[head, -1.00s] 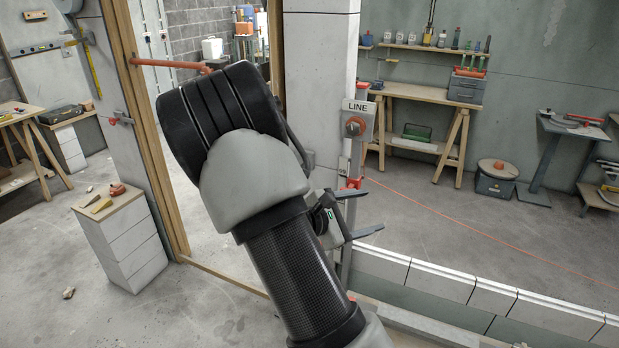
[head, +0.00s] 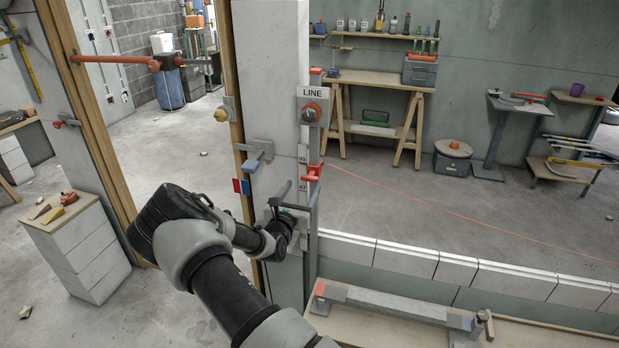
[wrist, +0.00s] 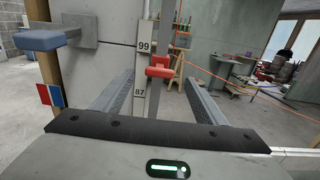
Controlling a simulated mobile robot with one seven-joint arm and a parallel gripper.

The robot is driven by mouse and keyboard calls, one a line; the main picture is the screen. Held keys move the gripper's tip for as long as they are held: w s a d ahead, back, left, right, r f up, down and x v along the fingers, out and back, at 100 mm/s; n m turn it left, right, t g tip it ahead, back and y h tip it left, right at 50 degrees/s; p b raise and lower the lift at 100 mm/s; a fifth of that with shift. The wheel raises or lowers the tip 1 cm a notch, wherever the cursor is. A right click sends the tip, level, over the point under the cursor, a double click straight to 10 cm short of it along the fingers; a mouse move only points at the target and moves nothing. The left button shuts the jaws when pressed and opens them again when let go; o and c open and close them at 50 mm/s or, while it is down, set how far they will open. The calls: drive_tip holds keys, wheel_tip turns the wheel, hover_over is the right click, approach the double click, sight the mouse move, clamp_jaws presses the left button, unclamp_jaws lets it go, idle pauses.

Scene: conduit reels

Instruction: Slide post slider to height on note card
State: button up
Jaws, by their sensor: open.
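The red post slider (head: 312,173) sits on an upright grey post at the wall's end, below the LINE sign (head: 312,93). In the wrist view the slider (wrist: 158,67) is beside a white scale strip, between the labels 99 (wrist: 144,46) and 87 (wrist: 139,92). My gripper (head: 298,190) is open and empty just below and in front of the slider in the head view. In the wrist view its two fingers reach forward on either side of the post, with the slider between their tips; I see no contact. I cannot make out a note card with readable writing.
A blue-grey handle (head: 256,155) juts from the wall left of the post, above a red and blue card (head: 241,187). A low white block wall (head: 400,258) runs right of the post. A grey bar on a bench (head: 395,305) lies in front.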

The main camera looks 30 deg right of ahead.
sight(313, 170)
drive_tip(key=x, duration=0.8)
drive_tip(key=shift+w+d, duration=0.2)
drive_tip(key=shift+d, duration=0.05)
